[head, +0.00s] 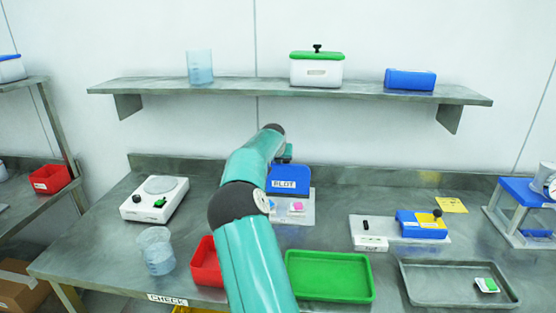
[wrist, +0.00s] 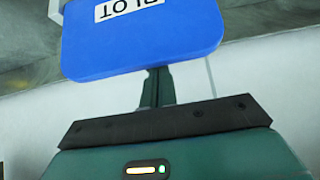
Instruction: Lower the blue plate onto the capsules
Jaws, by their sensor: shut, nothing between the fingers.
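The blue plate (head: 290,175), with a white label that seems to read BLOT, stands raised at the back of a pale base (head: 300,219) in the head view. A small pink item (head: 297,207) shows on the base below it; I cannot make out separate capsules. My gripper (head: 286,153) is at the plate's upper edge, mostly hidden behind my arm. In the wrist view the blue plate (wrist: 140,45) covers the tips of my gripper (wrist: 157,85). The fingers are together and hold nothing. I cannot tell whether they touch the plate.
A red bin (head: 205,265) and a green tray (head: 329,276) lie in front of the base. A shelf (head: 290,88) runs above.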

